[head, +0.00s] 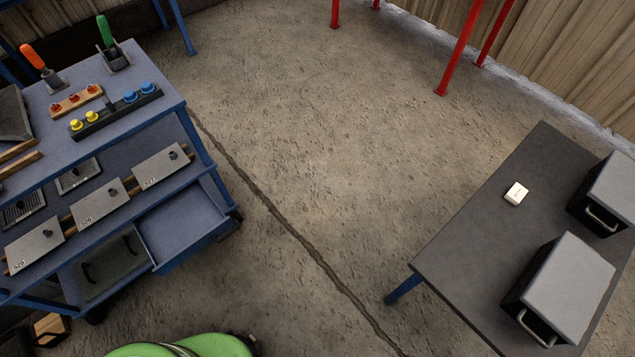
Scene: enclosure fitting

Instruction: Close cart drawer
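The blue-framed cart (140,118) stands at the left of the head view. Below its middle shelf, at the right end, a blue-grey drawer (185,222) stands open. Its inside looks empty. Left of it, at the same low level, is a dark panel (112,268) with black handles. Whether that panel belongs to the drawer I cannot tell. My gripper is not in view.
Labelled plates with black knobs (161,165) lie on the cart's middle shelf; clamps and coloured knobs stand on top. A dark table (480,220) at right holds two grey-topped boxes (568,285) and a small white block (516,193). The floor between is clear.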

